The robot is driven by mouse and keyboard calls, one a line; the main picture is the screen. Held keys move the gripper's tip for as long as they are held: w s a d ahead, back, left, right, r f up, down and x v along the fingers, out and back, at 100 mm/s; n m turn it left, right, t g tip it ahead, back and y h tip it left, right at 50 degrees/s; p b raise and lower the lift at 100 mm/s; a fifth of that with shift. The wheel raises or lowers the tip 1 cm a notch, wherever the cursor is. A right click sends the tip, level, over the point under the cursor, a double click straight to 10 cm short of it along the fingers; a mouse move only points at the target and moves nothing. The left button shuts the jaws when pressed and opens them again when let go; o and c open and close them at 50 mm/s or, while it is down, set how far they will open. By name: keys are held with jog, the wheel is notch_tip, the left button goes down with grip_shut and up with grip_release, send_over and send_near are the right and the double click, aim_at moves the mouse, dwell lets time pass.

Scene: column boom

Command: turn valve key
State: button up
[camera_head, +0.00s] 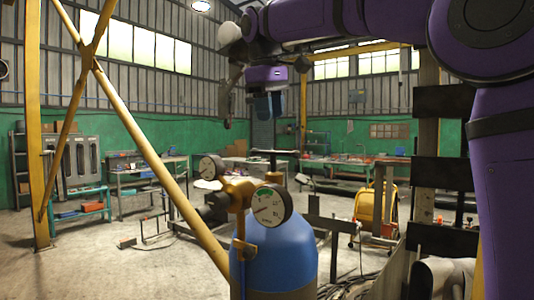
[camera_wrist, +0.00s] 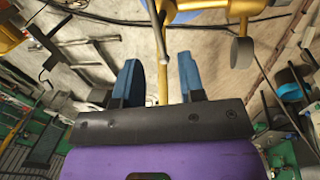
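A blue gas cylinder (camera_head: 275,255) stands in front of me in the head view. A brass valve body (camera_head: 239,192) with two round dial gauges, one facing me (camera_head: 271,206) and one at the left (camera_head: 211,168), sits on its top. A thin brass piece (camera_head: 241,245) hangs down on the left of the cylinder; I cannot tell whether it is the valve key. My gripper (camera_head: 264,110) is above the valve, pointing down. In the wrist view its blue fingers (camera_wrist: 160,64) are apart. A yellow rod (camera_wrist: 162,52) shows between them, apparently beyond the fingertips.
A yellow diagonal brace (camera_head: 155,160) crosses the left side near the cylinder. A dark barred post (camera_head: 443,165) stands close on the right. A yellow cart (camera_head: 375,211) and workbenches (camera_head: 140,180) are farther back. Hoses lie on the floor near the cylinder.

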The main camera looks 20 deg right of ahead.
aim_at(270, 152)
jog(key=x, duration=0.3)
jog(key=w+x, duration=0.1)
jog(key=x, duration=0.6)
jog(key=shift+w+a, duration=0.25)
jog(key=shift+a, duration=0.05)
grip_shut()
